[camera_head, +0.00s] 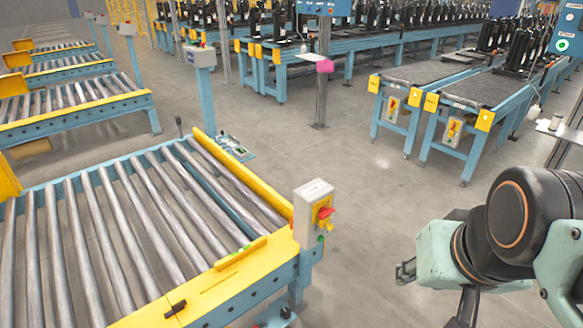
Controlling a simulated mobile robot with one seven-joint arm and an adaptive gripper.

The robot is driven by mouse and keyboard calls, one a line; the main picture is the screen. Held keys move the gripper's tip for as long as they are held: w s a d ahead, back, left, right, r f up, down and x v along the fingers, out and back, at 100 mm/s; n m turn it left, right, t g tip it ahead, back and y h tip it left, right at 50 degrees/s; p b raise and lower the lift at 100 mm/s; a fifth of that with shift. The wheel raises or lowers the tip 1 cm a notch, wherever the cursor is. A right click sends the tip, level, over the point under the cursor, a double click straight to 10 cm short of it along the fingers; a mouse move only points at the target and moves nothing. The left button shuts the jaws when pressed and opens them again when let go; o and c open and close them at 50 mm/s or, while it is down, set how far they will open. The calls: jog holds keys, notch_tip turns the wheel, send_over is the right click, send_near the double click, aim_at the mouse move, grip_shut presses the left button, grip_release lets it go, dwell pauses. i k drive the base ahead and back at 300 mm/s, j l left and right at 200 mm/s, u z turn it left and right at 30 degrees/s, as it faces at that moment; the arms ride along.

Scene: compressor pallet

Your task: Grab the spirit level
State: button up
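A yellow bar with a small green patch, which looks like the spirit level (240,252), lies near the right corner of the near roller conveyor (215,296). It rests at the inner edge of the yellow end frame, beside the roller ends. My gripper (406,271) is to the right of the conveyor, apart from the level, with open floor between them. Only a small grey part of it shows past my arm. Whether its fingers are open or shut is hidden.
A white switch box (314,212) with a red knob stands at the conveyor's corner, close to the level. A small black object (176,308) lies on the yellow frame. Other blue conveyors (464,104) stand behind. The grey floor (375,190) in the middle is clear.

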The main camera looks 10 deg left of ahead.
aim_at(220, 265)
jog(key=u, duration=1.05)
jog(key=j+z, duration=0.1)
jog(key=j, duration=0.3)
jog(key=k+j+z, duration=0.15)
jog(key=j, duration=0.2)
jog(key=j+z, duration=0.1)
jog(key=j, duration=0.3)
jog(key=l+u, duration=0.1)
jog(key=u, duration=0.35)
jog(key=i+l+u, duration=0.1)
jog(key=u, duration=0.35)
jog(key=i+l+u, duration=0.1)
jog(key=l+u, duration=0.3)
jog(key=l, duration=0.35)
jog(key=l+u, duration=0.4)
jog(key=l, duration=0.35)
